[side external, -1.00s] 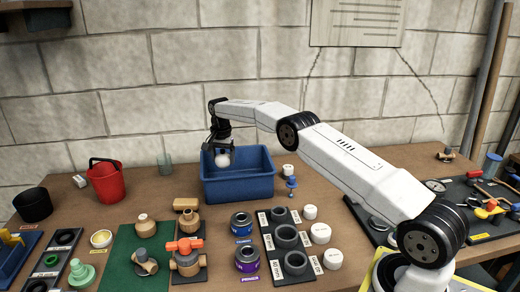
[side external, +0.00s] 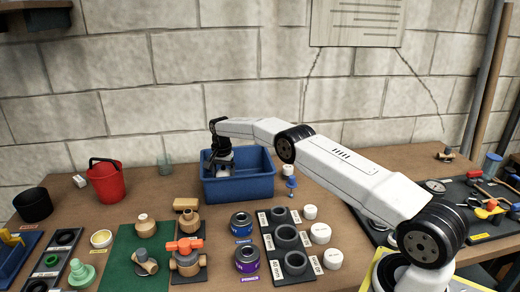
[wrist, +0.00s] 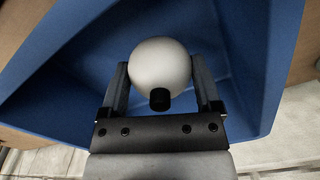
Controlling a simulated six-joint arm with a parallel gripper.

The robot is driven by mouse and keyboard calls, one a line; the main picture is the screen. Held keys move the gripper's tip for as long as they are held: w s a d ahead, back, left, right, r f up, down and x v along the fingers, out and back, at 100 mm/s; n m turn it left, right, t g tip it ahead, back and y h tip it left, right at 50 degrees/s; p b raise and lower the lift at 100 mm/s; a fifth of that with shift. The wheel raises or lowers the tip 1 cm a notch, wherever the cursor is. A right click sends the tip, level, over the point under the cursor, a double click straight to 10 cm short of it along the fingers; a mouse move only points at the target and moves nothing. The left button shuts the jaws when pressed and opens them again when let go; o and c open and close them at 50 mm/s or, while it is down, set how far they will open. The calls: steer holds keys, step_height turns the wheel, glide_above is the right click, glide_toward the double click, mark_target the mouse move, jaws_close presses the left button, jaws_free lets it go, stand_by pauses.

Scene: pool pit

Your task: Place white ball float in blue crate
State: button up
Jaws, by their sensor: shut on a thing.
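The white ball float (wrist: 160,66) is a round white ball with a short black stub, between the two fingers of my gripper (wrist: 160,84) in the wrist view. The gripper is shut on it. In the side view my gripper (side external: 222,166) reaches down inside the blue crate (side external: 238,188), near its left side. In the wrist view the crate's blue walls (wrist: 85,68) surround the ball. I cannot tell whether the ball touches the crate floor.
A red bucket (side external: 106,183) and a clear glass (side external: 164,162) stand left of the crate. Blue and purple cans (side external: 246,259) and several fittings lie in front. A block wall (side external: 150,70) rises behind.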

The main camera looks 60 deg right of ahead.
mark_target(223, 167)
steer(key=shift+f, duration=1.85)
steer(key=shift+f, duration=0.15)
steer(key=o, duration=1)
steer(key=shift+r, duration=0.2)
step_height(223, 167, up, 12)
steer(key=shift+f, duration=0.1)
